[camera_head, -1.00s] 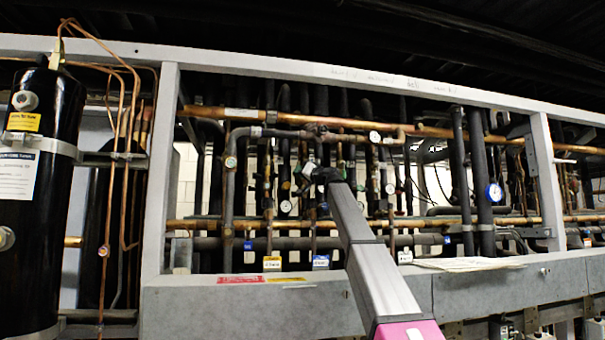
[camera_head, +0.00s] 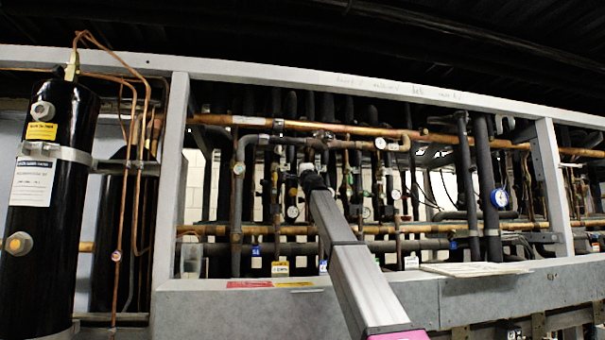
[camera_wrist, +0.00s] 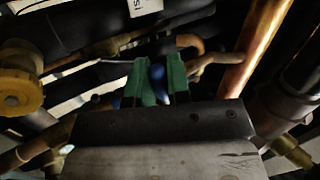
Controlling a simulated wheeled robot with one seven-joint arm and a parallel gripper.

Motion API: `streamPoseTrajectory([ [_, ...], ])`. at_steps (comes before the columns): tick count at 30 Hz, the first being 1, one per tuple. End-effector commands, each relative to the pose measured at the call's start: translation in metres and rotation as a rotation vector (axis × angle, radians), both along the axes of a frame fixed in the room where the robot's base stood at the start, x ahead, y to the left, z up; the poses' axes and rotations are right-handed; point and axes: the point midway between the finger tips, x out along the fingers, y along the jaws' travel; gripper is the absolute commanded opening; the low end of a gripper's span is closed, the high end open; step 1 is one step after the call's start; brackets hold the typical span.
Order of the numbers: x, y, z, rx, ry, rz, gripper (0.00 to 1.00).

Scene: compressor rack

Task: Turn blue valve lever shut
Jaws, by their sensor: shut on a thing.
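The blue valve lever (camera_wrist: 158,80) shows in the wrist view as a blue piece between the green fingers of my gripper (camera_wrist: 156,80). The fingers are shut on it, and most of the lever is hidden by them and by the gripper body. In the head view my gripper (camera_head: 312,180) reaches in among the upright pipes in the middle of the rack. There its fingers are too small and dark to make out, and the lever cannot be told apart from the pipes.
A copper pipe (camera_wrist: 255,45) runs close on the right in the wrist view, and a yellowish round fitting (camera_wrist: 18,85) is at the left. A black tank (camera_head: 45,180) stands at the left.

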Motion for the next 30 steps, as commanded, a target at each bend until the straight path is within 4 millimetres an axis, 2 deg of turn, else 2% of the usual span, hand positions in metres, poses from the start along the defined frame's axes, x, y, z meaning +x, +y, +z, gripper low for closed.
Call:
streamPoseTrajectory([
  [10,-0.0004,-0.0005,0.007,0.137,0.037,-0.001,0.0],
  [26,-0.0002,-0.0009,0.0079,0.161,0.043,-0.002,0.0],
  [27,-0.0002,-0.0009,0.008,0.161,0.043,-0.002,0.21],
  [29,-0.0001,-0.0008,0.0079,0.161,0.043,-0.002,0.4],
  [30,-0.0002,-0.0007,0.008,0.161,0.043,-0.002,0.42],
])
